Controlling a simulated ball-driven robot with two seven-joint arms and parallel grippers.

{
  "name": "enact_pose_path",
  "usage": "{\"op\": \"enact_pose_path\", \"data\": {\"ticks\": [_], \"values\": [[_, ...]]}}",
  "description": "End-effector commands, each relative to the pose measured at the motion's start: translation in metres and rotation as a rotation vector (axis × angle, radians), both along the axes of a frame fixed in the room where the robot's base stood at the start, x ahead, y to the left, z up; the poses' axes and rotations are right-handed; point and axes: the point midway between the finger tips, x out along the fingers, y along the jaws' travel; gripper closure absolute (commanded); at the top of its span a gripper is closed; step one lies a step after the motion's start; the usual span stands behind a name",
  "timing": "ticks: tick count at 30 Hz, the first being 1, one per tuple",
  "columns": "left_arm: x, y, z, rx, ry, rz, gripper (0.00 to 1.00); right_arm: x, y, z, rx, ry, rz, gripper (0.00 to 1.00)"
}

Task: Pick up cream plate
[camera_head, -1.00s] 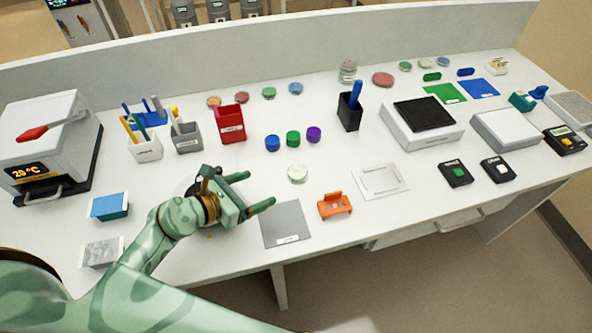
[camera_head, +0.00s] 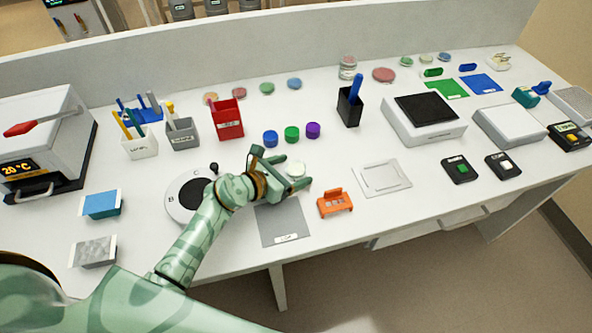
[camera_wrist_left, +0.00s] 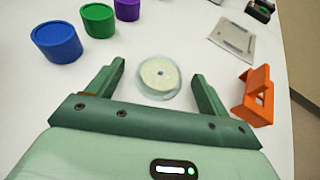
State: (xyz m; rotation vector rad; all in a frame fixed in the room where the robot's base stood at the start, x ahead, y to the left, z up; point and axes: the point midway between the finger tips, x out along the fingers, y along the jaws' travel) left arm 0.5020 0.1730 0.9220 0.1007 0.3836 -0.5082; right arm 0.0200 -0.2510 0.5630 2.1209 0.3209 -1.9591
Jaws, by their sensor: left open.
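The cream plate (camera_head: 297,169) is a small round dish with a pale cream top and clear rim, lying on the white bench. In the left wrist view the cream plate (camera_wrist_left: 159,77) lies between the tips of my left gripper's two fingers, with a gap on each side. My left gripper (camera_head: 291,170) is open and empty, its fingers reaching toward the plate from the left. The fingers (camera_wrist_left: 157,75) show well apart in the wrist view. In the head view a finger partly hides the plate's near side. My right gripper is not in view.
Blue (camera_head: 270,138), green (camera_head: 292,134) and purple (camera_head: 313,130) caps stand behind the plate. An orange holder (camera_head: 335,204) and a white square frame (camera_head: 381,178) are to its right. A grey mat (camera_head: 284,228) lies in front. A round dial (camera_head: 184,206) sits left, under my arm.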

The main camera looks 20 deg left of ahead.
Motion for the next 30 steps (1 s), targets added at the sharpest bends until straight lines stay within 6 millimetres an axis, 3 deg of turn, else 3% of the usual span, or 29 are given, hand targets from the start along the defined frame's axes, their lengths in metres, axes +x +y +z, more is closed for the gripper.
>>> {"op": "enact_pose_path", "data": {"ticks": [2,6,7,19,27,30], "values": [[0.0,0.0,0.0,0.0,0.0,0.0,0.26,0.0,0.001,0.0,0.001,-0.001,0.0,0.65],[0.0,0.0,0.0,0.0,0.0,0.0,0.65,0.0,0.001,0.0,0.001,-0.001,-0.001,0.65],[0.0,0.0,0.0,0.0,0.0,0.0,0.69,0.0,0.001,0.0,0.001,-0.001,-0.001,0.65],[-0.001,0.0,0.005,0.002,-0.001,-0.001,0.69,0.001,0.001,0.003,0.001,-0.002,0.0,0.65],[0.0,0.001,0.034,0.002,-0.002,-0.001,0.69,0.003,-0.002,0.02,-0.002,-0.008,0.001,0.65],[-0.009,-0.005,0.046,0.0,0.0,-0.001,0.69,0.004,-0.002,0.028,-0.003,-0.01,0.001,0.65]]}}
